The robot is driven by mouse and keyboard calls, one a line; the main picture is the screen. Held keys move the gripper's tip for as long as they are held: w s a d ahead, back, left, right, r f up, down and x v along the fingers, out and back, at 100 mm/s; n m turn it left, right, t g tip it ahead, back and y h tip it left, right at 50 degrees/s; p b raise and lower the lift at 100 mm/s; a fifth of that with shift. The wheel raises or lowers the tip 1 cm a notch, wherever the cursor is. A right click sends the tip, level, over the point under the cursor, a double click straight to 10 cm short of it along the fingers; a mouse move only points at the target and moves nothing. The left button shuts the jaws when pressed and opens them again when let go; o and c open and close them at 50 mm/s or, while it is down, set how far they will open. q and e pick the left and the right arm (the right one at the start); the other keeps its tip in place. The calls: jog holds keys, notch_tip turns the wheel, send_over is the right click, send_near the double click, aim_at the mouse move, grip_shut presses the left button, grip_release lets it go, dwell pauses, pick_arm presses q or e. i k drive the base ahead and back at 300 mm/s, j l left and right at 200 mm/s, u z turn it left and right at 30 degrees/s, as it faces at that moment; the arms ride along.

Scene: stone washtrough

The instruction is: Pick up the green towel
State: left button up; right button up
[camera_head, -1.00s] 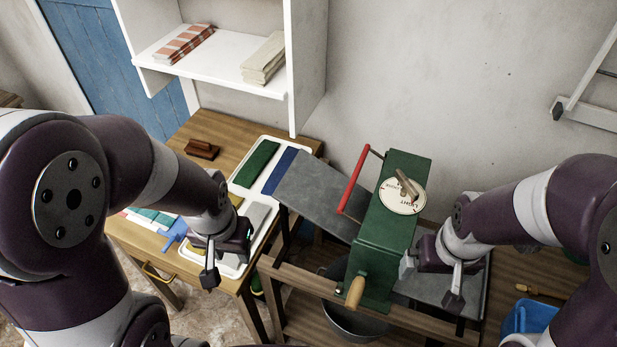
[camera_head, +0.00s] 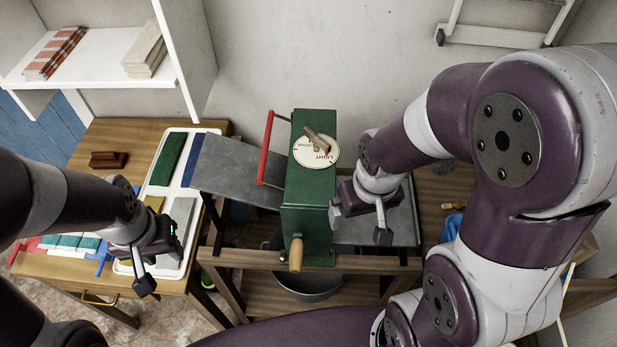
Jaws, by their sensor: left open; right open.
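A dark green folded cloth (camera_head: 168,159), which looks like the green towel, lies flat in a white tray (camera_head: 183,166) on the wooden table at left. A blue strip lies to its right, and yellow and grey pieces lie nearer me. My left gripper (camera_head: 158,268) is open and empty over the tray's near end, apart from the green cloth. My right gripper (camera_head: 360,226) is open beside the green crank machine (camera_head: 310,190), over the grey board on its right. Nothing shows between its fingers.
A red-handled lever (camera_head: 268,150) and a wooden crank handle (camera_head: 296,254) stick out from the machine. A grey board (camera_head: 240,170) slopes toward the tray. A brown brush-like block (camera_head: 108,160) and teal-and-white cloths (camera_head: 75,242) lie on the table. A white shelf (camera_head: 95,75) stands behind.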

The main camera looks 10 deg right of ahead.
aim_at(163, 171)
jog(key=i+j+z, duration=0.1)
jog(key=j+z, duration=0.35)
jog(key=j, duration=0.75)
jog(key=j+z, duration=0.45)
jog(key=j, duration=0.7)
jog(key=k, duration=0.05)
